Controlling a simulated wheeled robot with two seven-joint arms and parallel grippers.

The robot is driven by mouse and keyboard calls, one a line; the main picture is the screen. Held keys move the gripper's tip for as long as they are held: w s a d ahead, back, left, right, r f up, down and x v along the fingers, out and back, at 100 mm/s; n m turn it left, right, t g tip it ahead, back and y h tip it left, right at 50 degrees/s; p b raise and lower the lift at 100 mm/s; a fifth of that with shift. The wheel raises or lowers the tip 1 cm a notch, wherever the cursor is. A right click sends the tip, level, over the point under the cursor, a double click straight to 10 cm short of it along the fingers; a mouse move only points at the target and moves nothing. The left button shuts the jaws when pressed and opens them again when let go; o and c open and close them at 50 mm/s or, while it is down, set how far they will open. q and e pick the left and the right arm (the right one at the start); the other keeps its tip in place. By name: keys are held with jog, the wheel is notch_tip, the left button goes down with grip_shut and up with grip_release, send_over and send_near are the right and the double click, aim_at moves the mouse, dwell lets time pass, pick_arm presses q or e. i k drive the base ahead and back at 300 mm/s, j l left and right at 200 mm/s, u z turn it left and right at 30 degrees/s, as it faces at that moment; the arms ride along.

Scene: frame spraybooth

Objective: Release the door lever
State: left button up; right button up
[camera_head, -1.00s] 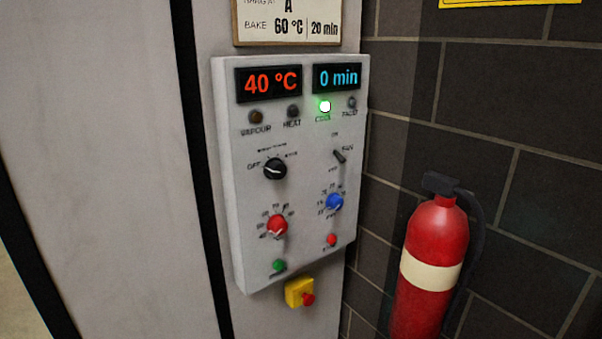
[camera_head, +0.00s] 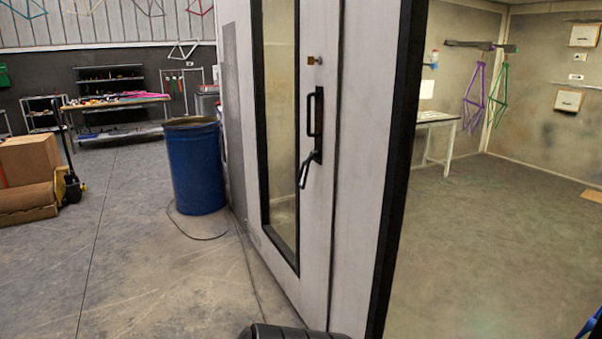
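The door lever (camera_head: 308,172) is a dark handle with a pale lower end. It slants down and to the left from its mount on a pale grey door (camera_head: 314,240) with a tall, black-framed window. A black upright pull handle (camera_head: 315,112) sits just above the lever. I cannot tell whether the latch is engaged. Neither of my grippers can be made out, and nothing is touching the lever.
A brass-coloured fitting (camera_head: 314,60) sits above the handle. Right of the black edge strip (camera_head: 402,170), a room with a white table (camera_head: 437,118) and hanging bike frames shows. A blue drum (camera_head: 196,168) stands left; open floor lies before it. A dark ribbed object (camera_head: 290,332) shows at the bottom.

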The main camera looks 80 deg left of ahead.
aim_at(314, 156)
jog(key=u, duration=2.7)
